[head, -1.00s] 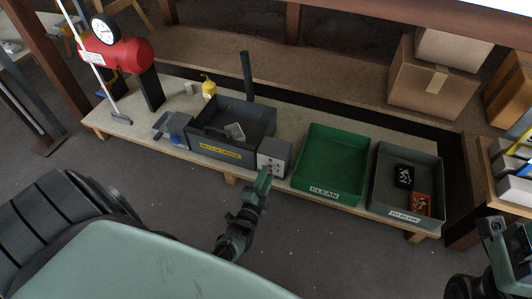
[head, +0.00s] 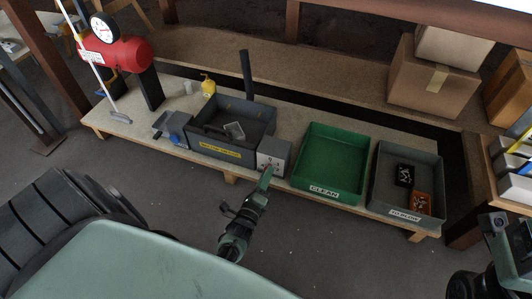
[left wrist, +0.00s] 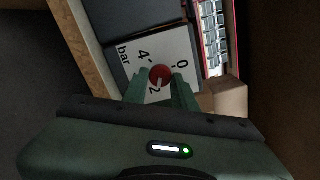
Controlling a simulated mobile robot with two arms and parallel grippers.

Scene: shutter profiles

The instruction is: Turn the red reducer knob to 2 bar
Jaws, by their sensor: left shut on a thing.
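The red reducer knob (left wrist: 160,75) sits on a pale dial plate (left wrist: 176,47) marked 0, 2, 4 and bar. In the head view the plate is the front of a small grey box (head: 273,155) at the bench's front edge. My left gripper (left wrist: 161,84) is shut on the knob, one green finger on each side. In the head view this gripper (head: 267,172) reaches up to the box and covers part of the knob. The knob's pointer is too small to read. Part of my right arm shows at the lower right; its fingertips cannot be made out.
A grey bin (head: 218,151) with a yellow label stands left of the box. A green CLEAN bin (head: 325,186) and a grey bin (head: 397,209) holding small boxes stand to the right. A red tank (head: 122,52) with a gauge (head: 104,27) is at the far left.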

